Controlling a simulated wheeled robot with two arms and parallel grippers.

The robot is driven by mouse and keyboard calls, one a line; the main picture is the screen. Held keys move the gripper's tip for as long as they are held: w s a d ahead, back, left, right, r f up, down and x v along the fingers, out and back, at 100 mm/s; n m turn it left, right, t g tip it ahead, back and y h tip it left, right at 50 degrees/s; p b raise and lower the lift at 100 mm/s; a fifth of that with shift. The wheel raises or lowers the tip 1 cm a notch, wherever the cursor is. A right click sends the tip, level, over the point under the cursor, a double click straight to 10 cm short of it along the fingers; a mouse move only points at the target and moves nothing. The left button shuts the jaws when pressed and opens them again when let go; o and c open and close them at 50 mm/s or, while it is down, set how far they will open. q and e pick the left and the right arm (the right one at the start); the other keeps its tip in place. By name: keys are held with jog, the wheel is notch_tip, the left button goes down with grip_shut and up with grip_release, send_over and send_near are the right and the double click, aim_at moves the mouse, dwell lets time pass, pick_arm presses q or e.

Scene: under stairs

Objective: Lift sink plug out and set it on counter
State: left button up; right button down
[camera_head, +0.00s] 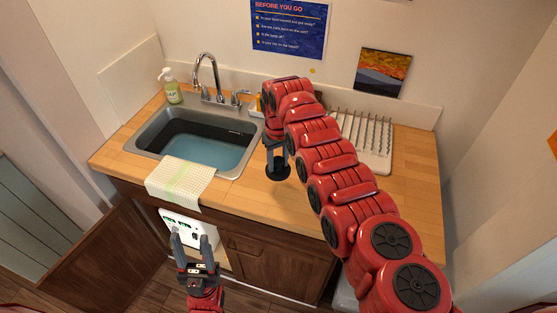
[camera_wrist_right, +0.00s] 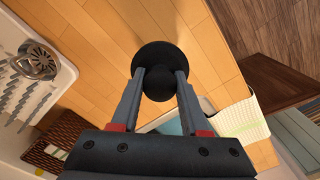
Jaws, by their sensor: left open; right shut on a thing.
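The black sink plug (camera_head: 279,172) is a round disc with a knob on top. My right gripper (camera_head: 277,152) is shut on it over the wooden counter (camera_head: 320,205), to the right of the sink. In the right wrist view the plug's disc (camera_wrist_right: 162,58) shows beyond the fingertips, with the knob between them (camera_wrist_right: 160,84). I cannot tell whether the disc touches the counter. The sink (camera_head: 150,138) holds bluish water; its drain is not visible. My left gripper (camera_head: 192,243) is open and empty in front of the cabinet, below counter height.
A white drying rack (camera_head: 375,150) stands at the back right, partly behind my right arm. A green soap bottle (camera_head: 172,90) and a chrome faucet (camera_head: 208,75) are behind the sink. A checked towel (camera_head: 178,183) hangs over the front edge. Counter is clear around the plug.

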jog(key=shift+f+b, duration=0.45)
jog(key=shift+f, duration=0.35)
notch_tip(320, 180, down, 7)
jog(key=b, duration=0.5)
jog(key=shift+r+b, duration=0.15)
jog(key=shift+b, duration=0.25)
jog(key=shift+r, duration=0.1)
jog(key=shift+c, duration=1.6)
grip_release()
jog(key=shift+c, duration=0.4)
jog(key=shift+r, duration=0.1)
